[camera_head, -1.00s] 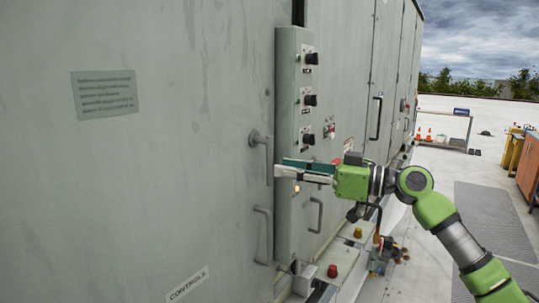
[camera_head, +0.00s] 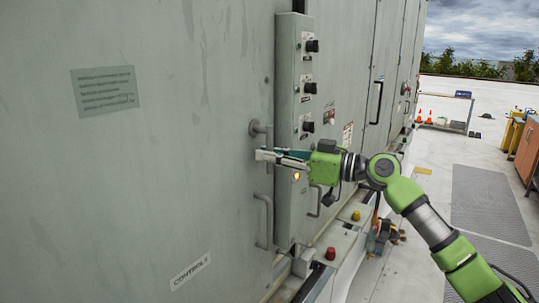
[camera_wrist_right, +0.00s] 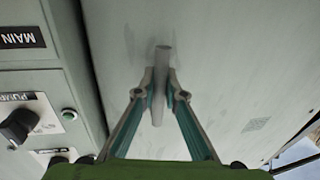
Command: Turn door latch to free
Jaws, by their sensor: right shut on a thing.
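The grey door latch (camera_head: 259,128) sticks out of the large grey cabinet door, with its lever hanging straight down, left of the control column. My right gripper (camera_head: 266,156) is at the lower part of the lever, with its fingers on either side. In the right wrist view, the two fingers (camera_wrist_right: 160,84) are shut on the grey lever (camera_wrist_right: 161,62) and touch it from both sides. The latch's pivot is hard to make out in that view. My left gripper is not in view.
The control column (camera_head: 294,100) with several black knobs stands just right of the latch. A fixed grey pull handle (camera_head: 267,222) sits below it on the door. Yellow and red caps (camera_head: 331,253) stand on a low ledge beneath my right arm. Open roof floor lies at right.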

